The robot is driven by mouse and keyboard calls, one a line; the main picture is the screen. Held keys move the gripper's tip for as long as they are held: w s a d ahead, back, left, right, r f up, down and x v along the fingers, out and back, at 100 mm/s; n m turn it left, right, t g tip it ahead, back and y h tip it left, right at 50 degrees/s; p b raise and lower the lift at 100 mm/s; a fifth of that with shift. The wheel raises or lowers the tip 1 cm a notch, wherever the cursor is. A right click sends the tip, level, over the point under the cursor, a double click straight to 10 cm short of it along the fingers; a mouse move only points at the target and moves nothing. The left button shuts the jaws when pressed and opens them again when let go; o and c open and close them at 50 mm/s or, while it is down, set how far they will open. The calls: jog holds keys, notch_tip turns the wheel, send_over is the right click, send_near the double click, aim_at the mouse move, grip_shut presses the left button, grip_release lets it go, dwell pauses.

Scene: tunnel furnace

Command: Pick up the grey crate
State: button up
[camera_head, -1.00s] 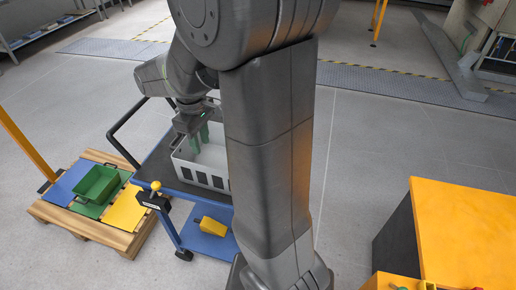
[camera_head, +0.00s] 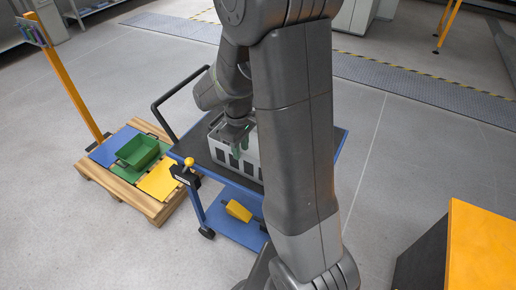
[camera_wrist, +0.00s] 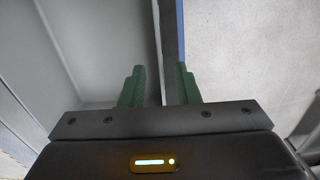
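The grey crate (camera_head: 236,167) stands on the dark top of the blue cart (camera_head: 190,152), partly hidden behind my arm. My gripper (camera_head: 239,148) points down at the crate's near wall, with its green fingers at the rim. In the wrist view, my gripper (camera_wrist: 162,85) has its two green fingers apart. The wall of the crate (camera_wrist: 165,45) runs between them, with the crate's pale inside to the left. A gap shows between the fingers, and I see no clear grip on the wall.
A wooden pallet (camera_head: 152,208) with blue, green and yellow panels and a green bin (camera_head: 138,152) stands left of the cart. A yellow object (camera_head: 238,211) lies on the cart's lower shelf. An orange-topped block (camera_head: 484,245) is at lower right. Open floor lies between.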

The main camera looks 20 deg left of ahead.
aim_at(248, 166)
notch_tip(248, 166, down, 4)
jog(key=shift+f, duration=0.1)
jog(key=shift+c, duration=0.2)
grip_shut()
dwell(1.3)
